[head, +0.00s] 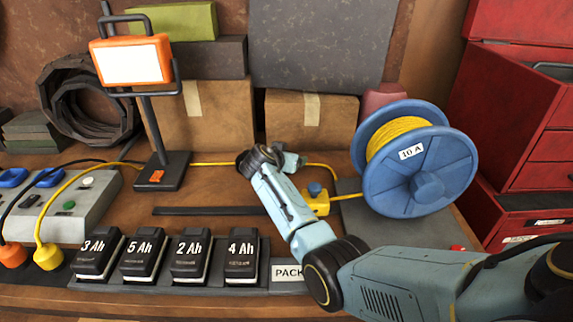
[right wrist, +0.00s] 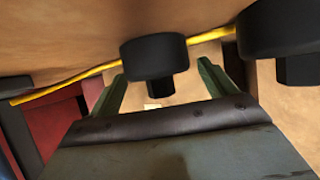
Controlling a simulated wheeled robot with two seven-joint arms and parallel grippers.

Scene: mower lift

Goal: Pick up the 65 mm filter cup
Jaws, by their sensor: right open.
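In the right wrist view a black round cup (right wrist: 153,54) with a narrower stub stands between the fingers of my right gripper (right wrist: 162,70). The fingers are apart, and there appears to be a gap on each side of the cup. A second black cup (right wrist: 277,30), which looks larger, is at the right edge, outside the fingers and partly cut off. No size marking is readable on either cup. In the head view my right gripper (head: 291,162) is mostly hidden behind my own arm, and I cannot make out the cups. My left gripper is not in view.
A blue cable reel (head: 425,185) stands right of my arm. Several battery packs (head: 190,258) sit in front at left. A work lamp (head: 134,62) and cardboard boxes (head: 205,115) stand behind. A yellow cable (right wrist: 75,83) runs close behind the cup.

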